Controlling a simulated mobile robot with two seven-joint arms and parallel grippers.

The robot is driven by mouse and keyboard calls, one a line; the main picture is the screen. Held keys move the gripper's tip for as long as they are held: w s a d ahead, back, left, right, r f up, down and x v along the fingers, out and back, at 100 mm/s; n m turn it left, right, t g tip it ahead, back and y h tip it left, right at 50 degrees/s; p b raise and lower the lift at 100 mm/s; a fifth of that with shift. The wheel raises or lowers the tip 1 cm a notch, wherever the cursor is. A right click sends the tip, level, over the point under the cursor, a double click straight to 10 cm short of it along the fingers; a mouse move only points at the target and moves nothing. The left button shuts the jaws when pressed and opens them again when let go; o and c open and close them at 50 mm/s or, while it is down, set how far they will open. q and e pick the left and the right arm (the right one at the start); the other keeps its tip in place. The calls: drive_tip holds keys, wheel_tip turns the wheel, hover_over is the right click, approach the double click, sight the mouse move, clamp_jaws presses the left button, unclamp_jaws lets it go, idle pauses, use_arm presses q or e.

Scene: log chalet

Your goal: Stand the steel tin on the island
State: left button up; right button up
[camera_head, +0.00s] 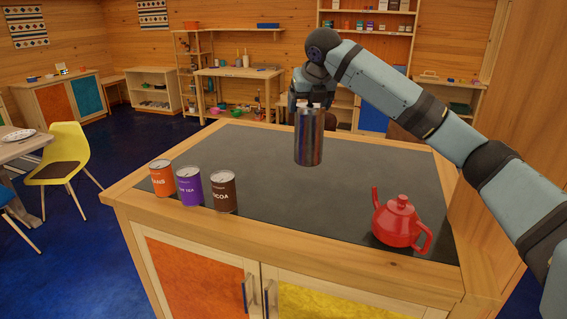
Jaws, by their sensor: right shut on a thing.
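The steel tin (308,140) is a shiny grey cylinder, held upright over the far middle of the island. The island (260,152) has a dark grey top with a wooden rim. My right gripper (309,104) comes down from above and is shut on the upper end of the tin. I cannot tell for sure whether the tin's base touches the top or hangs a little above it. My left gripper is not in view.
An orange tin (162,179), a purple tin (189,187) and a brown cocoa tin (222,192) stand in a row at the island's front left. A red teapot (398,222) stands at the front right. The middle of the top is clear.

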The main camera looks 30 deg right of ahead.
sight(308, 155)
drive_tip(key=shift+s+r, duration=0.1)
drive_tip(key=shift+r, duration=0.05)
drive_tip(key=f, duration=0.5)
drive_tip(key=shift+s+a+f+p, duration=0.1)
drive_tip(key=shift+s+p, duration=0.2)
drive_tip(key=shift+p, duration=0.05)
wheel_tip(308, 155, down, 9)
drive_tip(key=shift+w+f+p, duration=0.1)
drive_tip(key=shift+f+p, duration=0.05)
drive_tip(key=shift+p, duration=0.3)
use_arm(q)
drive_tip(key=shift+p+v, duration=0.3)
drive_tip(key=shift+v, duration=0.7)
use_arm(e)
wheel_tip(308, 155, down, 5)
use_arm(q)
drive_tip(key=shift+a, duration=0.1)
use_arm(e)
drive_tip(key=o, duration=1.2)
drive_tip(key=shift+f, duration=0.1)
